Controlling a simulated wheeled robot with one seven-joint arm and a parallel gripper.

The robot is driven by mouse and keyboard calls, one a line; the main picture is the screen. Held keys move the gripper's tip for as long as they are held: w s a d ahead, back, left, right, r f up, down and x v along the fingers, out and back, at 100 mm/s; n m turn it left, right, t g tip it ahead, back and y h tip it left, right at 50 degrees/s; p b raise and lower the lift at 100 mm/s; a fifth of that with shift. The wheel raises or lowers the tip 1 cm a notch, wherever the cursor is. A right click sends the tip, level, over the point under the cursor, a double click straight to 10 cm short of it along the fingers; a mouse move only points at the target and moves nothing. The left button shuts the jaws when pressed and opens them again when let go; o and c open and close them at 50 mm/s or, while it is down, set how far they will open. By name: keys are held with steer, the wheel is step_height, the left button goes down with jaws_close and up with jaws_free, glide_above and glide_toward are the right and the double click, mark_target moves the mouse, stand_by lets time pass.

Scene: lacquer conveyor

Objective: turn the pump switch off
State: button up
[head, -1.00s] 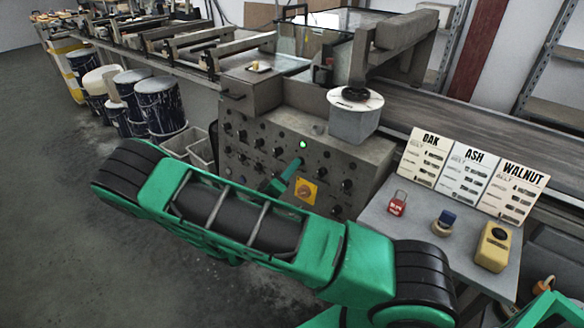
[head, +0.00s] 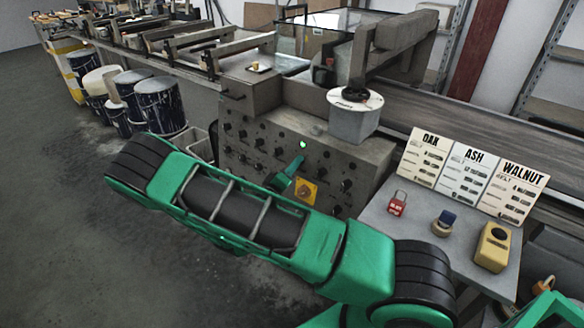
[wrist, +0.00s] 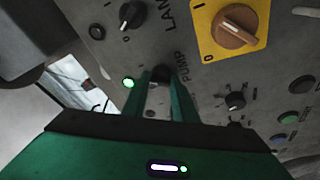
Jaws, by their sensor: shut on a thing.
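The pump switch (wrist: 163,74) is a dark knob beside the printed word PUMP on the grey control panel, in the wrist view. My gripper (wrist: 164,84) has its two green fingers shut around the knob, which is partly hidden between them. Which way its pointer faces cannot be told. A small lamp (wrist: 129,82) left of the fingers glows green. It also shows lit in the head view (head: 303,144). In the head view my gripper (head: 298,162) reaches the panel front, and the pump switch is hidden there.
An orange rotary switch (wrist: 236,26) on a yellow plate sits close to the fingers. Several black knobs, such as one (wrist: 131,14) at upper left, surround them. A side table (head: 420,225) at right holds a red padlock (head: 397,203) and a yellow device (head: 492,247).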

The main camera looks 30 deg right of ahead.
steer(key=shift+f+n, duration=0.1)
steer(key=shift+n, duration=0.2)
steer(key=n+y, duration=0.1)
steer(key=n, duration=0.4)
steer(key=n+y, duration=0.2)
steer(key=n, duration=0.4)
steer(key=shift+a+g, duration=0.1)
steer(key=shift+g, duration=0.3)
steer(key=shift+n, duration=0.4)
steer(key=o, duration=0.9)
steer(key=shift+c, duration=0.2)
steer(key=shift+o, duration=0.7)
steer(key=shift+r, duration=0.2)
steer(key=v, duration=1)
steer(key=shift+s+a, duration=0.25)
